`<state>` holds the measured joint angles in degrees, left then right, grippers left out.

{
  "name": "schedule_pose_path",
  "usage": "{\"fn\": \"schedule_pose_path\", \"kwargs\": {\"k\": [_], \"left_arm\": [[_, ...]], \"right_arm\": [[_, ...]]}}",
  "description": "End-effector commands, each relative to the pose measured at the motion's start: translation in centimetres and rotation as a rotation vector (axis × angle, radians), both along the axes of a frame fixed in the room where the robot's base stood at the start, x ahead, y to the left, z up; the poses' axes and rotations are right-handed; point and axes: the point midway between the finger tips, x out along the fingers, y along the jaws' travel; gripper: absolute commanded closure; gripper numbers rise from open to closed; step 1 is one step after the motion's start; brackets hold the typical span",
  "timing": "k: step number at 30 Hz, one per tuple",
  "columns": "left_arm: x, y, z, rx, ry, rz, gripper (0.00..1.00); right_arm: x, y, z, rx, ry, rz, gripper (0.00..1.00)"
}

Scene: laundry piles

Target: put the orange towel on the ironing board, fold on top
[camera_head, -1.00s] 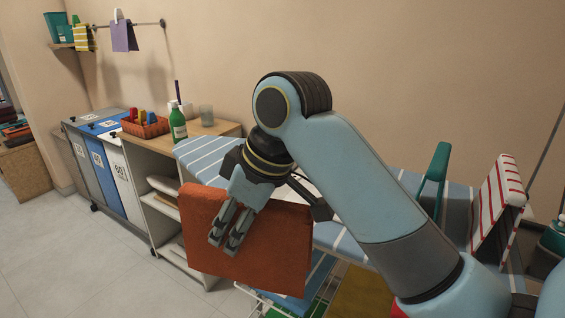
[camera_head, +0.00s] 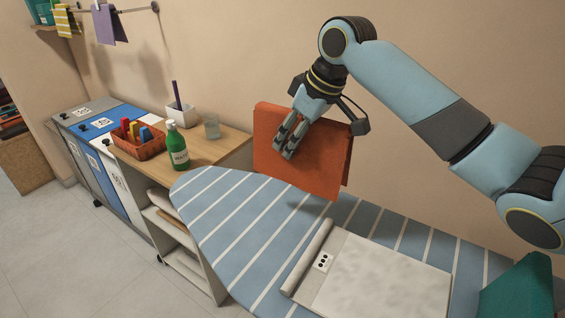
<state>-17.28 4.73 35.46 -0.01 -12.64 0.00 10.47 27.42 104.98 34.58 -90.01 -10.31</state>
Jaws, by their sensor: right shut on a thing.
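The orange towel (camera_head: 325,168) is a folded, roughly square slab, held upright and tilted by my right gripper (camera_head: 290,140). The gripper is shut on the towel, its fingers across the near face. The towel hangs above the back edge of the ironing board (camera_head: 222,222), near the wall; its lowest corner is close over the striped cover, and I cannot tell whether it touches. The towel's far side, where its fold may lie, is partly hidden. The ironing board is blue with white stripes, its narrow end to the left. My left gripper is not in view.
A pale cloth or pad with a rolled edge (camera_head: 385,278) lies on the board's right part. A teal object (camera_head: 518,290) stands at lower right. A green bottle (camera_head: 178,147), red basket (camera_head: 140,145) and glass (camera_head: 211,127) stand on the shelf unit. The board's left end is bare.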

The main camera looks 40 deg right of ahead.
Motion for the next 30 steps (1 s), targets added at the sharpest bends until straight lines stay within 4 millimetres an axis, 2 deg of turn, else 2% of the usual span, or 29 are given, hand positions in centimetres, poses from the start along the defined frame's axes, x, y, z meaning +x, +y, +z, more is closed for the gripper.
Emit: {"fn": "schedule_pose_path", "kwargs": {"k": [6, 12, 15, 20, 27, 30], "left_arm": [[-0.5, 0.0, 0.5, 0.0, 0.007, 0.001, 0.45], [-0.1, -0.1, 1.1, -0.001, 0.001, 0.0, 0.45], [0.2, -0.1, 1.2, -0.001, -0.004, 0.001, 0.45], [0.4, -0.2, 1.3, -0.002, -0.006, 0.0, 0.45], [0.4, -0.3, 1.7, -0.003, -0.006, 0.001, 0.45], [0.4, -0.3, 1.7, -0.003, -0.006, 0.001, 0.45]], "right_arm": [[2.0, 3.8, -2.2, 0.011, 0.001, 0.0, 0.95], [4.4, 7.9, -5.1, 0.007, 0.001, 0.002, 0.95], [5.2, 9.2, -6.1, 0.003, 0.001, 0.002, 0.95], [5.7, 10.0, -7.0, 0.0, 0.0, 0.002, 0.95], [5.7, 10.0, -10.3, 0.0, 0.001, 0.002, 0.95], [5.7, 10.0, -10.8, 0.0, -0.001, 0.002, 0.95]]}}
